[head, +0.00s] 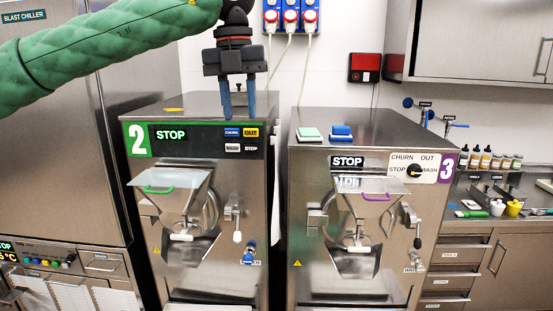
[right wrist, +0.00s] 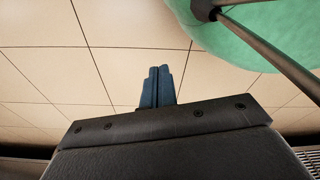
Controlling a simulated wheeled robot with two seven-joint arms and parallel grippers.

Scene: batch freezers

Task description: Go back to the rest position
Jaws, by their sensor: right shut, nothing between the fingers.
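My left arm in its green sleeve comes in from the left of the head view. My left gripper (head: 239,112) points down in front of the top of machine 2 (head: 190,155), its two blue fingers apart with nothing between them. I cannot tell whether the fingertips touch the machine. My right gripper (right wrist: 157,72) shows only in the right wrist view. Its blue fingers are together and empty, with tiled floor behind them.
A blast chiller (head: 65,150) fills the left. A counter (head: 475,222) with several bottles is at right. Tiled floor (right wrist: 110,45) shows in the right wrist view.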

